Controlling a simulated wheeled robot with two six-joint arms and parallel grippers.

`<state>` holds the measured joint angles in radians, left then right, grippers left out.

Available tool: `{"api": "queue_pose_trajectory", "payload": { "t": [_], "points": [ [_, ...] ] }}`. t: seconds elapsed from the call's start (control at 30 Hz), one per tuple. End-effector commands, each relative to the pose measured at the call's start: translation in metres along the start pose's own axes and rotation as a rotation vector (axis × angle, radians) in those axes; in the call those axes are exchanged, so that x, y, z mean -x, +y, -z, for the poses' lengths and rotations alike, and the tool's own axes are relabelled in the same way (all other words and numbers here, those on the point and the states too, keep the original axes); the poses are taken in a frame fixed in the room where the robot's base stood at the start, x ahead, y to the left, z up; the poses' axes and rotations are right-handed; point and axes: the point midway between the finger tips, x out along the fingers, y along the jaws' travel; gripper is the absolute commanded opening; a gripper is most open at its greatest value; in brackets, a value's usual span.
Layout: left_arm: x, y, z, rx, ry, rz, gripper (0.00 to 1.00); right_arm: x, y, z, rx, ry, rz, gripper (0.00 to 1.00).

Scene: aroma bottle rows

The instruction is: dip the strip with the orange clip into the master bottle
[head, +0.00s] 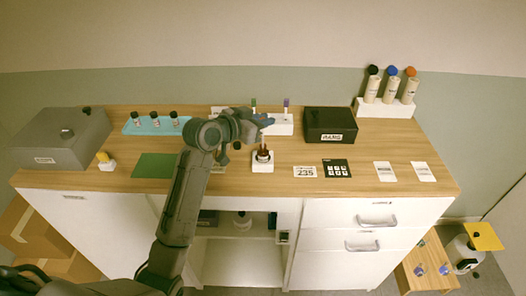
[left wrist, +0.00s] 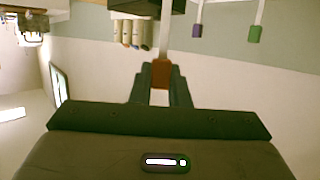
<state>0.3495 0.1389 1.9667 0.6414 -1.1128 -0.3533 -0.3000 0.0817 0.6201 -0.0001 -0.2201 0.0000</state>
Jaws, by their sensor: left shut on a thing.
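My left gripper (head: 264,121) reaches over the table above a small amber bottle (head: 263,157) in a white holder, which looks like the master bottle. In the left wrist view, my gripper (left wrist: 161,84) is shut on the orange clip (left wrist: 161,72), and a pale strip (left wrist: 168,28) runs from it out past the top edge. The strip's far end is not clear in either view, so I cannot tell whether it is inside the bottle. My right gripper is not in view.
A white stand (head: 283,127) behind holds strips with green (head: 253,103) and purple (head: 286,103) clips. A black box (head: 330,125) stands right of it. A blue tray (head: 142,128) with small bottles and a green mat (head: 155,166) lie left. Cards lie on the right.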

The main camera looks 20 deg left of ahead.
Motion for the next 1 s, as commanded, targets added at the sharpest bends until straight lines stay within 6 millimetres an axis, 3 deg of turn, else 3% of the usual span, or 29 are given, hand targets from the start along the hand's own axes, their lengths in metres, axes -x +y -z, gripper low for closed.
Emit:
{"api": "queue_pose_trajectory", "payload": {
  "t": [1.0],
  "points": [
    [-0.006, 0.0, -0.02, 0.001, 0.0, 0.0, 0.0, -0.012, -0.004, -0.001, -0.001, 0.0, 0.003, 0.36]
  ]
}}
